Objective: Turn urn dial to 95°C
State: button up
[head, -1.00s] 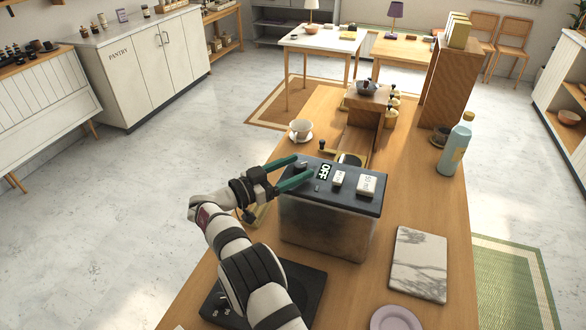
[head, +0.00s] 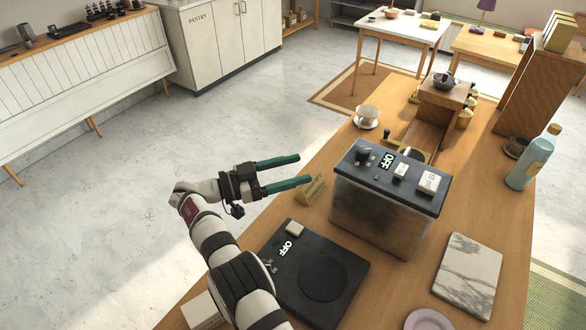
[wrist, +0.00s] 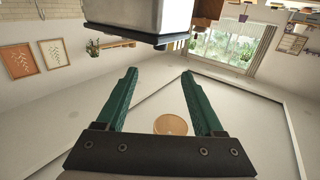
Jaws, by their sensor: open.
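The dial's pointer direction cannot be told. My gripper (head: 302,169) has two green fingers, spread apart with nothing between them. It is left of the urn, apart from the dial. The open fingers also show in the wrist view (wrist: 158,74).
A black hotplate (head: 345,262) with its own OFF display lies in front of the urn. A small wooden stand (head: 312,190) is close below the fingers. A cup on a saucer (head: 367,117) stands behind, a marble slab (head: 468,275) at right. Left of the counter is open floor.

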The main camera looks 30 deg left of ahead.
jog(key=w+d+r+n+t+y, duration=0.3)
jog(key=w+r+n+t+y, duration=0.4)
jog(key=r+n, duration=0.4)
jog(key=w+d+r+n+t+y, duration=0.4)
jog(key=w+r+n, duration=0.4)
jog(key=w+r, duration=0.3)
jog(key=n+g+y, duration=1.1)
jog(key=n+y, duration=0.4)
jog(key=n, duration=1)
send_over(364, 150)
jog(key=d, duration=0.1)
notch_tip(364, 150, down, 2)
jog(key=s+d+f+n+g+h, duration=0.25)
jog(key=s+d+f+n, duration=0.2)
jog(key=f, duration=0.25)
jog(key=s+d+f+n+g+h, duration=0.2)
jog(key=s+d+f+n+g, duration=0.15)
jog(key=d+f+n, duration=0.3)
jog(key=shift+m+g, duration=0.4)
jog(key=shift+m, duration=0.1)
jog(key=x, duration=1.5)
jog(key=shift+w+a, duration=0.1)
jog(key=shift+a, duration=0.4)
jog(key=shift+c, duration=0.2)
